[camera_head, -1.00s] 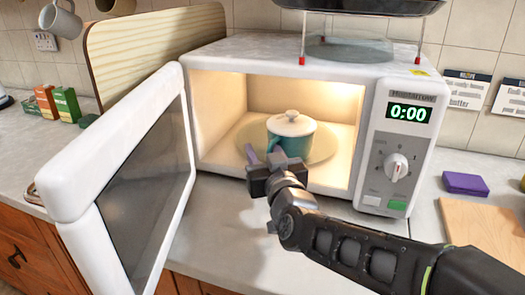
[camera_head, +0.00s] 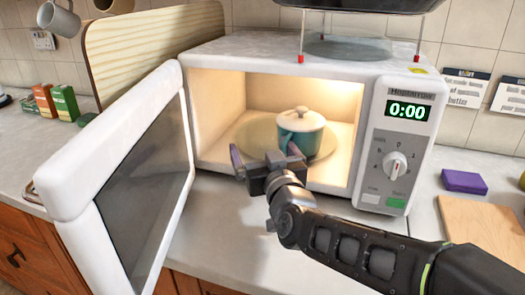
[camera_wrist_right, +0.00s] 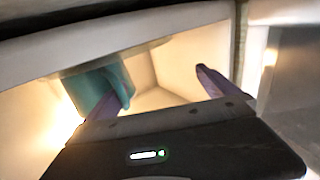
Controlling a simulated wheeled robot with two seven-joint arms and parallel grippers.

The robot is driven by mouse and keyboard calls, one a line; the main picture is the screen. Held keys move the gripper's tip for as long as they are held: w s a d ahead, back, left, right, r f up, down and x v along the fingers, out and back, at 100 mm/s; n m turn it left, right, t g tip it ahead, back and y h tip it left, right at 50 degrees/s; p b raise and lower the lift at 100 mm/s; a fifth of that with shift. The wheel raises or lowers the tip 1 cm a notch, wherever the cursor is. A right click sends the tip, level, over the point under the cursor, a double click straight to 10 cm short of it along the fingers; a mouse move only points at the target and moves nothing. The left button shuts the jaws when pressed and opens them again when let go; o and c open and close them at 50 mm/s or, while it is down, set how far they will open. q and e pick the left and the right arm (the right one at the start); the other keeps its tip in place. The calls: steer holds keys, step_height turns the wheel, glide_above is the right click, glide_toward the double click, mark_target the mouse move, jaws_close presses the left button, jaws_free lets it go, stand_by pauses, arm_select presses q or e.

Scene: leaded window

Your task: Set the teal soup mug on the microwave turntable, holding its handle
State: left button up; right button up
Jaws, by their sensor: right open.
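The teal soup mug (camera_head: 300,138) with a cream lid stands upright on the microwave turntable (camera_head: 254,137), right of the plate's middle. My right gripper (camera_head: 264,152) is at the microwave's open front, jaws spread. Its right finger overlaps the mug's lower front in the head view; its left finger is apart from it. In the right wrist view the mug (camera_wrist_right: 92,88) lies beside one purple finger, and the other finger is clear of it. I cannot tell whether that near finger touches the mug. My left gripper is not in view.
The microwave door (camera_head: 140,190) stands open on the left. The control panel (camera_head: 396,150) forms the cavity's right side. A dark tray (camera_head: 360,4) on a rack is above the microwave. A purple sponge (camera_head: 464,181) and a wooden board (camera_head: 480,225) lie to the right.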

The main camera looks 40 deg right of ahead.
steer(key=shift+s, duration=0.15)
steer(key=b+v, duration=0.6)
steer(key=v, duration=0.1)
steer(key=shift+s+a, duration=0.2)
steer(key=shift+s, duration=0.05)
